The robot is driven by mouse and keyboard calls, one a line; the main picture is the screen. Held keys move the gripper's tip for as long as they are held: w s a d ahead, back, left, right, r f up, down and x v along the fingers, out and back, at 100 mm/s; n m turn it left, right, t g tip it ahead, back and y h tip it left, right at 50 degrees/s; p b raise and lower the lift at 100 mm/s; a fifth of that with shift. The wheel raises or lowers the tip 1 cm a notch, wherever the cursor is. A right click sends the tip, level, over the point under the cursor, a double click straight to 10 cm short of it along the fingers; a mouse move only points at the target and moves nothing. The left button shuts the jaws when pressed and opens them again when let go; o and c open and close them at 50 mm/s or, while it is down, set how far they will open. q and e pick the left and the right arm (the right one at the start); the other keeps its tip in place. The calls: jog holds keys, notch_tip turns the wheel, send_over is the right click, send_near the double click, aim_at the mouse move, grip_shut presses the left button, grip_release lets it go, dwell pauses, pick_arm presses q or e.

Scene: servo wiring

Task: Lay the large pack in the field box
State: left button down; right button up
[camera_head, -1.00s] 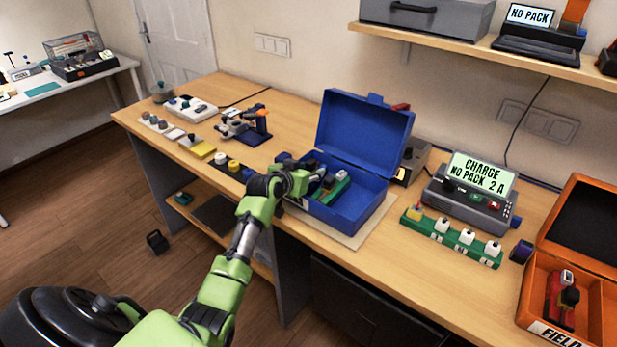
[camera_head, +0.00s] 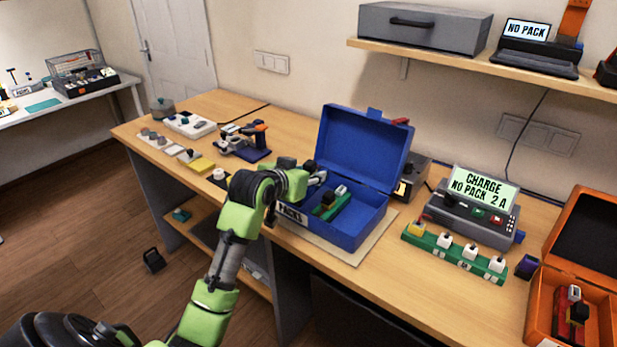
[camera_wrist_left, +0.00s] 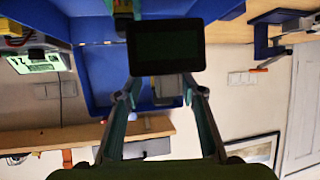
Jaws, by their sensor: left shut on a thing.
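A dark, flat-faced block, seemingly the large pack (camera_wrist_left: 165,47), is between the fingers of my left gripper (camera_wrist_left: 160,90) in the left wrist view. In the head view my left gripper (camera_head: 316,180) is at the left side of the open blue box (camera_head: 362,232), labelled PACKS, and the arm hides most of what it holds. The orange field box (camera_head: 534,303) stands open at the right edge, partly cut off, with a red and dark item (camera_head: 572,312) inside. My right gripper does not show.
A green rack (camera_head: 328,205) is inside the blue box. A green strip with white-topped pieces (camera_head: 455,252) and a charger reading CHARGE NO PACK 2 A (camera_head: 470,215) stand between the boxes. A shelf (camera_head: 450,62) overhangs the back. Small trays and a tool stand (camera_head: 245,140) are at left.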

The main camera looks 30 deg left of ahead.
pick_arm(q)
jog(key=s+d+r, duration=0.3)
jog(key=s, duration=0.2)
jog(key=shift+s+d+b, duration=0.2)
jog(key=shift+s+b, duration=0.1)
